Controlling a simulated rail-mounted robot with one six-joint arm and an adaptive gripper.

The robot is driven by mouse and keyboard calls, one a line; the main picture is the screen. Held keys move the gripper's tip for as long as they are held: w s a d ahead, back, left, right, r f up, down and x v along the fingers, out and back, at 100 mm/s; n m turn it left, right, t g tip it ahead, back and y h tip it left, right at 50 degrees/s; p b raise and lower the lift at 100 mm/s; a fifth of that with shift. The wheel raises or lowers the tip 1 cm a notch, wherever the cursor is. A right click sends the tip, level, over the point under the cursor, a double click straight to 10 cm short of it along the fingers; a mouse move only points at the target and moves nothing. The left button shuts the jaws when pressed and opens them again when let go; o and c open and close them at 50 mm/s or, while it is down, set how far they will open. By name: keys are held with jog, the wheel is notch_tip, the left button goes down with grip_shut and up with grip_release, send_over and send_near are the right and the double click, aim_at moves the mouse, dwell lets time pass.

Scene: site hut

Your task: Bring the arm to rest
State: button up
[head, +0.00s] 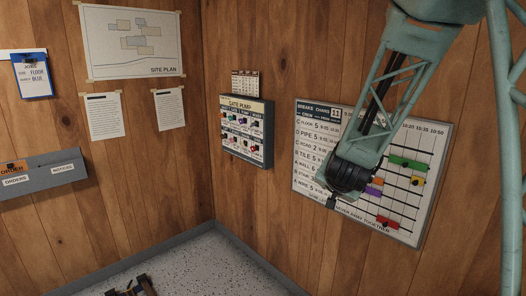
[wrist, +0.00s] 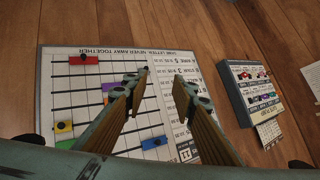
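My gripper (wrist: 160,82) shows in the wrist view with its two long fingers apart and nothing visible between them. Behind the fingers is the breaks board (wrist: 80,103), upside down in that view. In the head view my arm (head: 385,100) reaches down from the top right, and its dark joint (head: 350,175) covers part of the breaks board (head: 430,140). I cannot make out the gripper's fingers for certain in the head view.
The breaks board carries a green block (head: 408,163), a yellow block (head: 417,182) and a red block (head: 388,222). A gate pump panel (head: 271,128) is left of it. A grey wall rack (head: 65,172) hangs at far left. A brown and black thing (head: 140,287) shows at the bottom edge.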

jog(key=s+a+r+n+g+y, duration=0.1)
jog(key=s+a+r+n, duration=0.15)
jog(key=s, duration=0.55)
jog(key=s+a+r+n+g+y, duration=0.1)
jog(key=s+a+r, duration=0.1)
jog(key=s+r, duration=0.35)
jog(key=s+a+r+n+g+y, duration=0.1)
jog(key=s+a+r, duration=0.1)
jog(key=s, duration=0.8)
jog(key=s+d+n+g, duration=0.1)
jog(key=s+d, duration=0.1)
jog(key=s, duration=1.3)
jog(key=s+d+n+g, duration=0.2)
jog(key=s, duration=1.2)
jog(key=shift+s+r+h, duration=0.25)
jog(key=shift+s+h, duration=0.15)
